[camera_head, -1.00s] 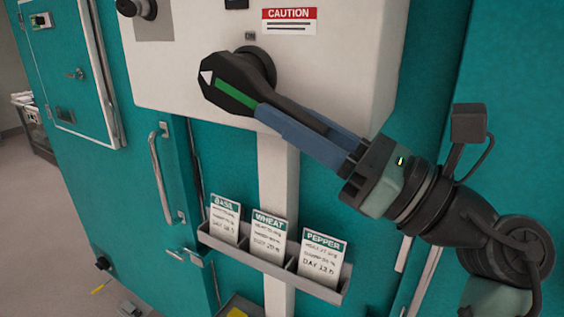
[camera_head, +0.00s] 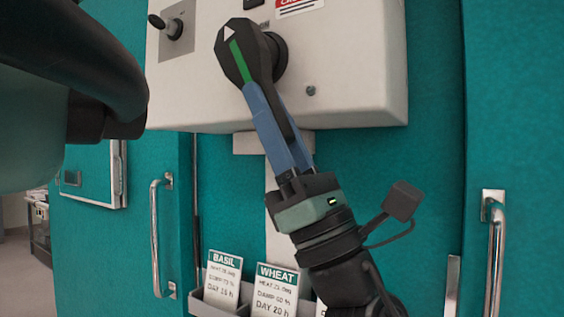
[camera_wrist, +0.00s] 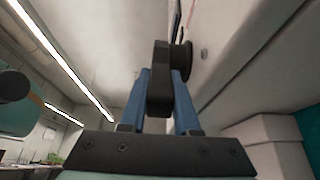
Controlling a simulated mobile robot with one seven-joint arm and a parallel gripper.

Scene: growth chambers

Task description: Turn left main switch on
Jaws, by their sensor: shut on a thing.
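The main switch (camera_head: 234,55) is a black rotary handle with a white triangle and a green stripe. It is mounted on a white control box. Its triangle end points up and slightly left. My gripper (camera_head: 262,92) comes from below, with its blue fingers shut on the handle's lower part. In the wrist view the handle (camera_wrist: 160,85) stands between both fingers (camera_wrist: 161,78). The fingers hide part of the handle. Whether this is the left of several main switches cannot be told.
The white box (camera_head: 350,75) carries a smaller black knob (camera_head: 157,22) at left and a caution label (camera_head: 298,5). Below hang basil (camera_head: 222,282) and wheat (camera_head: 276,290) cards in a rack. Teal doors have metal handles (camera_head: 155,235). My own arm link covers the upper left.

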